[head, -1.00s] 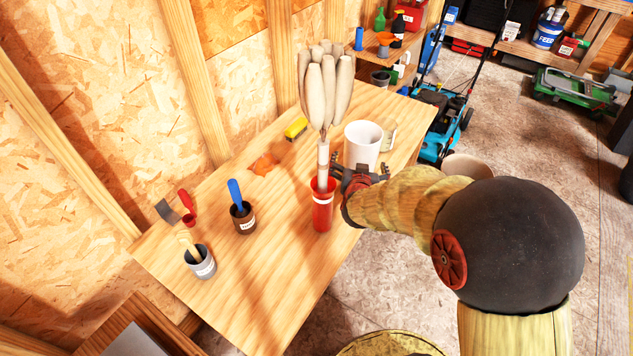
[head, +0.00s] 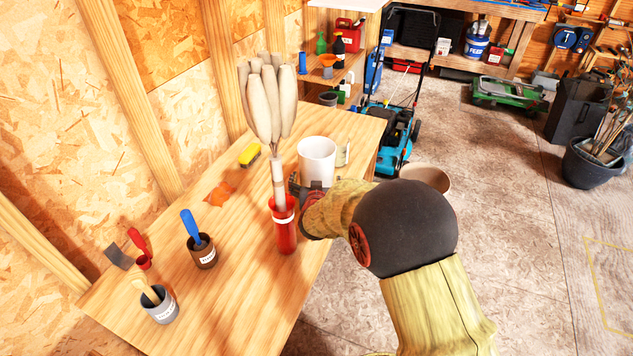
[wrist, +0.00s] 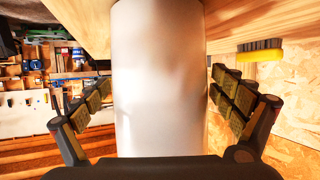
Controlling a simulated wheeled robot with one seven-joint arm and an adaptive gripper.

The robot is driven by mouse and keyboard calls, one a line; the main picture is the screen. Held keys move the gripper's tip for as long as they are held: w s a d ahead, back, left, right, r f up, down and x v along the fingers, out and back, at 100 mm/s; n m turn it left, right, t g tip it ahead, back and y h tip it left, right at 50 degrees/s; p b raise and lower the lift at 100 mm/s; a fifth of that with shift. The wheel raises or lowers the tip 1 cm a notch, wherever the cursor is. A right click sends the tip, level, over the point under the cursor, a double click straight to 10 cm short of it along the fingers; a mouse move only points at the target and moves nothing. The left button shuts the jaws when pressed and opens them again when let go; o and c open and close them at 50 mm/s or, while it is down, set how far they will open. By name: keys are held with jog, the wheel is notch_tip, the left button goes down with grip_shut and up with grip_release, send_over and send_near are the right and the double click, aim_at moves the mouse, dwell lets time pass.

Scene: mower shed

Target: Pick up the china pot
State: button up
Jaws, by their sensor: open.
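The china pot is a plain white cylinder (head: 317,160) standing on the wooden bench, towards its far right edge. In the wrist view the white pot (wrist: 158,80) fills the middle of the picture. My gripper (head: 305,186) is at the near side of the pot, low down and partly hidden behind the red cup and my own arm. In the wrist view my gripper (wrist: 160,100) is open, with one padded finger on each side of the pot.
A red cup (head: 284,235) with a tall bundle of pale paddle shapes (head: 268,100) stands just left of my gripper. A glass jar (head: 342,153) is right behind the pot. A yellow brush (head: 250,155) lies left. Brown (head: 203,252) and grey (head: 160,308) tool cups stand nearer.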

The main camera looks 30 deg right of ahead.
jog(key=c, duration=0.3)
jog(key=c, duration=1.5)
jog(key=shift+r, duration=0.15)
jog(key=shift+c, duration=0.4)
jog(key=shift+r, duration=0.1)
